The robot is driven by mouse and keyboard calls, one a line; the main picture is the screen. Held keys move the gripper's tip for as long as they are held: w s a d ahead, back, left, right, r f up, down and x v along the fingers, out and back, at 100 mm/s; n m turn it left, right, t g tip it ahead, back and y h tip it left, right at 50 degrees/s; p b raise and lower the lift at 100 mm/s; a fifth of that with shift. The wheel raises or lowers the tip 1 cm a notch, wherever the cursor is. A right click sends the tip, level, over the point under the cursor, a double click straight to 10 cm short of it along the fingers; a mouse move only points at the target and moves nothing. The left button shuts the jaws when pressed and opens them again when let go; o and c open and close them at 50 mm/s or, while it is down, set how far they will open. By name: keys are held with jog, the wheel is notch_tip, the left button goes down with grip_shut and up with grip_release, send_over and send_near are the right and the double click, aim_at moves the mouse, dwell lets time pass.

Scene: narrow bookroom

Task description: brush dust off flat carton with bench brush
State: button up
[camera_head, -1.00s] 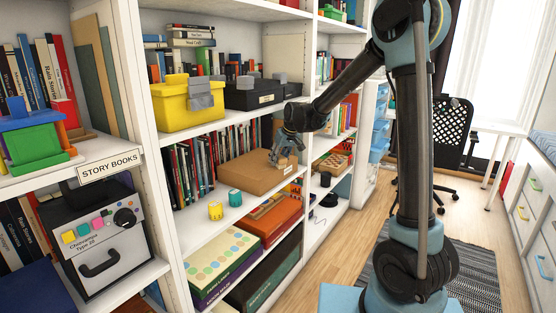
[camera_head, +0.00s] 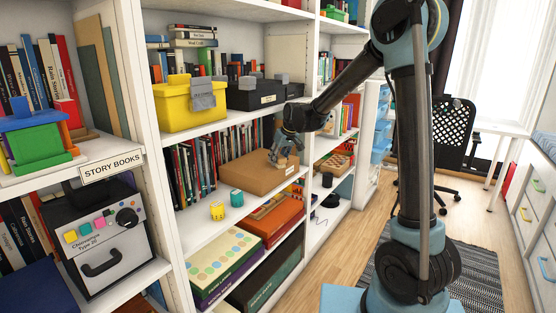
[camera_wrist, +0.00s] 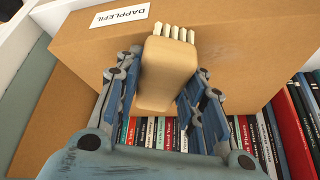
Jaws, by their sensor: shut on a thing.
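The flat carton (camera_head: 256,174) is a brown cardboard box lying on the middle shelf, in front of a row of books. In the wrist view the carton (camera_wrist: 240,40) fills the upper part, with a white label reading "DAPPLEFIL" and a faint greyish smudge right of the brush. My gripper (camera_head: 280,160) is over the carton's right part. In the wrist view my gripper (camera_wrist: 160,95) is shut on the bench brush (camera_wrist: 165,75), a tan wooden block with pale bristle tufts. The bristles are at the carton's top; I cannot tell whether they touch.
A yellow bin (camera_head: 188,110) and a black box (camera_head: 255,95) sit on the shelf above. Upright books (camera_head: 188,165) stand behind the carton. Shelf uprights flank the bay.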

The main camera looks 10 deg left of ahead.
jog(key=shift+s+d+r, duration=0.1)
jog(key=shift+s+d, duration=0.2)
jog(key=shift+d, duration=0.4)
jog(key=shift+w+a, duration=0.25)
jog(key=shift+a, duration=0.3)
jog(key=shift+w+a, duration=0.2)
jog(key=shift+a, duration=0.35)
jog(key=shift+s+d, duration=0.25)
jog(key=shift+d, duration=0.3)
jog(key=shift+s+d, duration=0.2)
jog(key=shift+d, duration=0.35)
jog(key=shift+w+a, duration=0.2)
jog(key=shift+a, duration=0.35)
jog(key=shift+r, duration=3)
jog(key=shift+w+a+r, duration=0.1)
jog(key=shift+w+r, duration=0.05)
jog(key=shift+r, duration=0.3)
